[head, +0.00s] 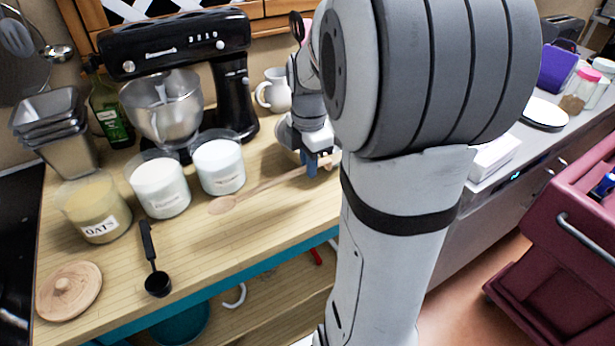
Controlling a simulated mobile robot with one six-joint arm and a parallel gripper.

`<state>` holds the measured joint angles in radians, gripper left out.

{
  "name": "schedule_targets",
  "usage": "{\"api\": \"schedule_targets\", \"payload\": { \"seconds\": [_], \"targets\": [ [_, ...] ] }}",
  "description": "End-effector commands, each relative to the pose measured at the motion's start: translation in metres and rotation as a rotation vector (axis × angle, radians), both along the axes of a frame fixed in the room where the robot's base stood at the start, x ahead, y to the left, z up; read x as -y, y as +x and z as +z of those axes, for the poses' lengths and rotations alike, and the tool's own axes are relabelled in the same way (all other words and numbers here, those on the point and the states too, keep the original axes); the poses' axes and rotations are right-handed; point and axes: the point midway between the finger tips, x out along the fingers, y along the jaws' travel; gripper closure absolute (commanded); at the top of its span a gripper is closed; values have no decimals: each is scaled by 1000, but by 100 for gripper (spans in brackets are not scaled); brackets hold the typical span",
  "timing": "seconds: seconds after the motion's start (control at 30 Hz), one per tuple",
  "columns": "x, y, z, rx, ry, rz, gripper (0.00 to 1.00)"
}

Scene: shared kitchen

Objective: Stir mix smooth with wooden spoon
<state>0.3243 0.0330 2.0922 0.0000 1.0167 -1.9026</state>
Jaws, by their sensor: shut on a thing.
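The wooden spoon (250,194) shows in the head view, with its round end toward the left and its handle running right and up into my gripper (313,166). My gripper's blue fingers are shut on the handle. The spoon lies nearly level, on or just above the wooden counter; I cannot tell which. A steel mixer bowl (163,108) sits under the black stand mixer (178,50). No mix can be made out.
Jars of white powder (160,186) (219,166) and an oats jar (95,210) stand left of the spoon. A black scoop (155,270) and wooden lid (68,291) lie in front. A white pitcher (275,90) stands behind. A maroon cart (560,240) is at right. My arm hides the middle.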

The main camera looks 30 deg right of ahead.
Motion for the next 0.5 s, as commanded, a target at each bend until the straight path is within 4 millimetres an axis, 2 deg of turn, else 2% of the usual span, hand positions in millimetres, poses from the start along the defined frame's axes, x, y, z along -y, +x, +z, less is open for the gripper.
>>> {"api": "schedule_targets", "payload": {
  "seconds": [0.1,0.37,0.5],
  "targets": [
    [0,0,6,1,0,0,100],
    [0,0,6,0,0,0,100],
    [0,0,18,1,0,0,100]
  ]
}}
